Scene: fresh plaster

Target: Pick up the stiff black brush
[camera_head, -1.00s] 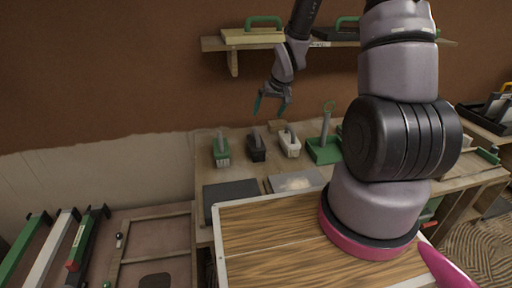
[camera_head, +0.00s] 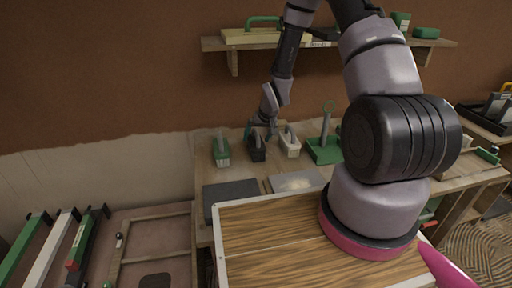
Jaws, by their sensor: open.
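The stiff black brush (camera_head: 256,152) stands on the workbench (camera_head: 236,177), between a green brush (camera_head: 221,153) on its left and a white brush (camera_head: 289,146) on its right. Its upright handle is partly covered by my gripper. My gripper (camera_head: 260,132) is open and points down at the top of the black brush, with its fingers around or just beside the handle. I cannot tell whether they touch it.
A green tray (camera_head: 325,154) with an upright tool stands to the right of the white brush. A dark flat board (camera_head: 231,193) and a pale-topped board (camera_head: 296,181) lie nearer me. A wall shelf (camera_head: 270,43) with green-handled tools runs behind my arm.

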